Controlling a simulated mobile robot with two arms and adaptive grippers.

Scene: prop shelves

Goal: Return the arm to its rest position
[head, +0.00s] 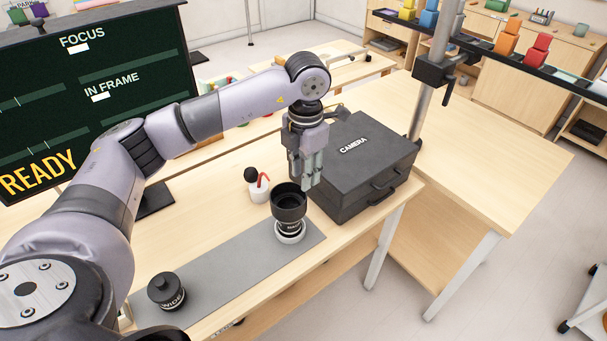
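My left arm comes in from the left and reaches over the table. My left gripper (307,182) points down just behind and above a black lens (289,207), in front of the camera case. Its fingers look close together, but their gap is hard to judge, and I see nothing clearly held. The lens stands upright in a white ring holder (290,237) on a grey mat (232,266). Whether the fingertips touch the lens cannot be told. My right gripper is not in view.
A black case marked CAMERA (365,165) stands close right of the gripper. A lens marked WIDE (166,292) is at the mat's left end. A dark screen (95,85) reads READY. A metal post (437,75) stands right.

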